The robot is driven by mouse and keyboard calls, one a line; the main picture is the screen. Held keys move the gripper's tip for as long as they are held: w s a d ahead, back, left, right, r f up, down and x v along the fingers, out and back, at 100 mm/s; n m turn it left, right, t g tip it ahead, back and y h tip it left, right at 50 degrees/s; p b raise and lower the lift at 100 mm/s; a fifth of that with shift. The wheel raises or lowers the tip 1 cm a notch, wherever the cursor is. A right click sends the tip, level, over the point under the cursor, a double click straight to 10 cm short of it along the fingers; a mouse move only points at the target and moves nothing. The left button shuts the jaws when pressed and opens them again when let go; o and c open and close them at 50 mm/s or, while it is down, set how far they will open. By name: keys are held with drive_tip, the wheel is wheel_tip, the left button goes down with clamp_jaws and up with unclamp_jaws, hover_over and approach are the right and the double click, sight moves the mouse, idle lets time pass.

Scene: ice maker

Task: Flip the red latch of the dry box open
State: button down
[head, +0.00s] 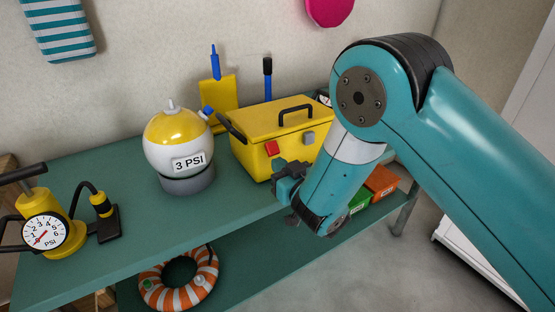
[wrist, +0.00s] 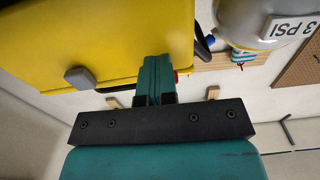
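The yellow dry box (head: 252,150) stands on the shelf, lid closed, with a black handle on top. Its red latch (head: 272,148) is on the left of the front face, and a grey latch (head: 309,138) is on the right. My gripper (head: 284,180) is in front of the box's lower front, below the red latch. In the wrist view the fingers (wrist: 158,66) are together and empty, pointing at the box. They hide most of the red latch (wrist: 177,75), of which only a sliver shows. I cannot tell whether they touch the box.
A round tank labelled 3 PSI (head: 166,150) stands left of the box. A pump with a gauge (head: 45,230) is farther left. Orange and green boxes (head: 381,181) lie right of my wrist. A striped ring (head: 150,285) is on the lower shelf.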

drive_tip(key=shift+r, duration=0.25)
drive_tip(key=shift+f+b, duration=0.15)
drive_tip(key=shift+b, duration=0.2)
drive_tip(key=shift+s+d+f+b, duration=0.15)
drive_tip(key=shift+s+b, duration=0.05)
drive_tip(key=shift+b, duration=0.25)
drive_tip(key=b+v, duration=0.1)
drive_tip(key=b, duration=0.2)
drive_tip(key=shift+s+d+b, duration=0.2)
drive_tip(key=shift+s+b, duration=0.1)
drive_tip(key=shift+s, duration=0.05)
drive_tip(key=b+v, duration=0.2)
drive_tip(key=b, duration=0.1)
drive_tip(key=b+v, duration=0.2)
drive_tip(key=shift+s+d+r+b, duration=0.2)
drive_tip(key=shift+s+b, duration=0.1)
drive_tip(key=shift+b, duration=0.1)
